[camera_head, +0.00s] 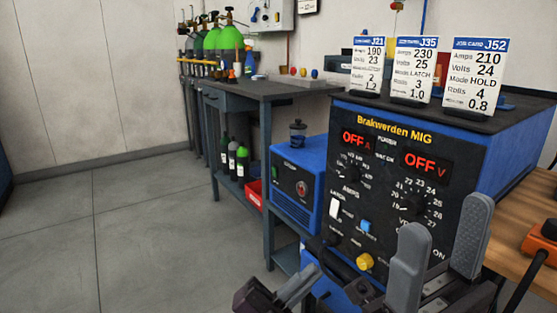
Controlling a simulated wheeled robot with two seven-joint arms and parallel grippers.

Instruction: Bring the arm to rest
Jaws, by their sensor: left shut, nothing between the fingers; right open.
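My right gripper (441,252) is at the bottom right, in front of the welder's lower panel. Its two grey fingers stand apart with nothing between them. The blue and black Brakwerden MIG welder (388,130) stands behind both grippers. Its two red displays read OFF. My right gripper hides part of its lower front; whether the fingers touch the panel I cannot tell.
Job cards J21 (368,66), J35 (413,70) and J52 (475,74) stand on the welder. A smaller blue unit (299,187) is beside it. A dark workbench (270,89) and green gas cylinders (229,38) are farther back. A wooden surface (530,215) is at right. The left floor is clear.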

